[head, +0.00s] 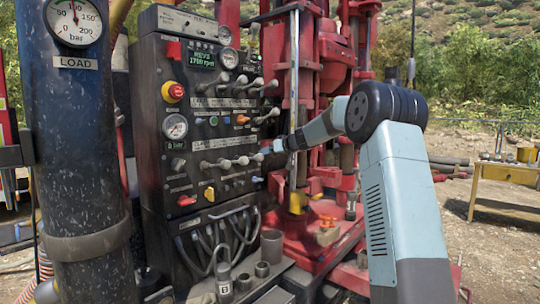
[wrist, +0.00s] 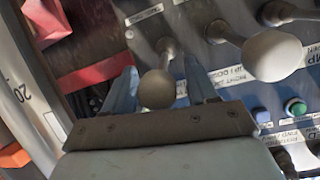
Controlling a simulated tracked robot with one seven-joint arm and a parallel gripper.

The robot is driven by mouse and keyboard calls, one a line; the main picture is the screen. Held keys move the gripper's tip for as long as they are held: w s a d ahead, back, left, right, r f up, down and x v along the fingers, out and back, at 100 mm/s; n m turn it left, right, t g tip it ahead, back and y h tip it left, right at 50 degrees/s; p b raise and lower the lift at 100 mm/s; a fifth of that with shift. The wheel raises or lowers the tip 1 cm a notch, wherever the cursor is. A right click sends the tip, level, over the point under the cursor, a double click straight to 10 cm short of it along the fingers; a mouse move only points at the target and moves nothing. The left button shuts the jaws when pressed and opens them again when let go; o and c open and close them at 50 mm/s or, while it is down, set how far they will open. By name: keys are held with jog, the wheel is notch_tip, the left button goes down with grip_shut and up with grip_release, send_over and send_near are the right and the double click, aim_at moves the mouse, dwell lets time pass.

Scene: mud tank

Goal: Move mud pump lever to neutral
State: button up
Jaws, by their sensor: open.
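The black control panel (head: 150,130) carries rows of levers with pale round knobs. My gripper (head: 272,150) is at the right end of the lower lever row in the head view; its fingers are small there. In the wrist view my gripper (wrist: 163,88) is open, with its two blue fingers on either side of a pale lever knob (wrist: 157,89). I cannot tell whether they touch it. A larger pale knob (wrist: 271,56) stands just to the right, outside the fingers. The labels are too small or cut off to tell which lever is the mud pump lever.
An upper lever row (head: 240,84) sits above on the panel. Red drill machinery (head: 335,75) and a shiny vertical rod (head: 294,80) stand close to my arm. A blue column with a load gauge (head: 75,20) is at left. Hoses and cups (head: 270,245) lie below.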

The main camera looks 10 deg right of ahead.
jog(key=v, duration=1.3)
jog(key=shift+s+d, duration=0.2)
jog(key=shift+s, duration=0.05)
jog(key=shift+r, duration=0.1)
jog(key=s+a+f+g+h, duration=0.1)
jog(key=s+a, duration=0.3)
jog(key=s, duration=0.4)
jog(key=s+a+f+m+g+h, duration=0.15)
jog(key=s+a, duration=0.25)
jog(key=s, duration=0.5)
jog(key=s+a+n+g+h, duration=0.15)
jog(key=s+a, duration=0.25)
jog(key=s, duration=0.4)
jog(key=s+d+f+m+h, duration=0.1)
jog(key=s+f, duration=0.2)
jog(key=s, duration=0.6)
jog(key=s+d+f+m+g+h, duration=0.1)
jog(key=s+f+m, duration=0.1)
jog(key=s, duration=0.6)
jog(key=s+d+f+m+h, duration=0.1)
jog(key=s+d+f, duration=0.1)
jog(key=s+f, duration=0.3)
jog(key=shift+s+m+g, duration=0.3)
jog(key=shift+s+g, duration=0.1)
jog(key=shift+s, duration=1.95)
jog(key=shift+d, duration=0.1)
